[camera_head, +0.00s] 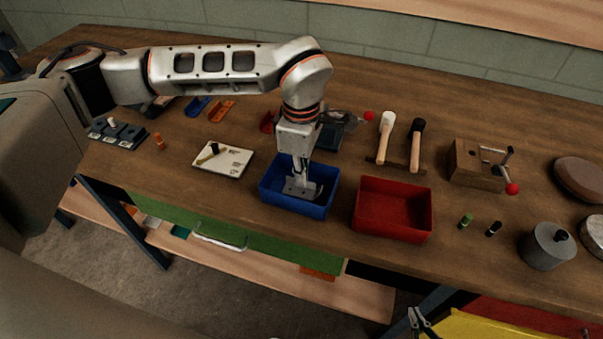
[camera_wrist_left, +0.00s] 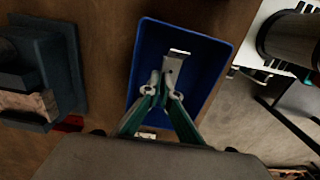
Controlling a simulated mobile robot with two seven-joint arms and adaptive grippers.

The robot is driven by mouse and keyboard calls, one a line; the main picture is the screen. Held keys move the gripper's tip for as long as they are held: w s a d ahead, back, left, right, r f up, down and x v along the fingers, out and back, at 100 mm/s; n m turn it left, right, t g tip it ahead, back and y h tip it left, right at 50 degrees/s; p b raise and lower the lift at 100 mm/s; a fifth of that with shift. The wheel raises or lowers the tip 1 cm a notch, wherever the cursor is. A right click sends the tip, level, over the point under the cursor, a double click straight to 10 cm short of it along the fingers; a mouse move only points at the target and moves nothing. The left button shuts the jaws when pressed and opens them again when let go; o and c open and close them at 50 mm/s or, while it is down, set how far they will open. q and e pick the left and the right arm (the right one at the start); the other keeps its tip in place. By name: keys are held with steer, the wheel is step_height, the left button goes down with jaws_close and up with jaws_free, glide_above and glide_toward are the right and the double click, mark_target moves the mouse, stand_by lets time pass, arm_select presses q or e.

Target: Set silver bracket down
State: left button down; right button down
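The silver bracket (camera_head: 299,188) is inside the blue bin (camera_head: 325,206), low near its floor. I cannot tell whether it touches the floor. My left gripper (camera_head: 300,174) reaches straight down into the bin. In the left wrist view, the fingers of the left gripper (camera_wrist_left: 163,92) close on the near end of the bracket (camera_wrist_left: 174,62), with the blue bin (camera_wrist_left: 205,47) around them. My right gripper (camera_head: 417,318) shows only small at the bottom edge of the head view, away from the bench top, and its opening is unclear.
A red bin (camera_head: 393,235) stands just right of the blue bin. A white board (camera_head: 223,159) lies to its left. Two mallets (camera_head: 402,142), a wooden block with a clamp (camera_head: 478,165) and a grey cylinder (camera_head: 546,246) are farther right. Bare bench lies between the board and blue bin.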

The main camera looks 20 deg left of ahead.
arm_select(q)
steer(key=c, duration=2.3)
jaws_free()
steer(key=shift+r, duration=0.1)
step_height(320, 180, up, 12)
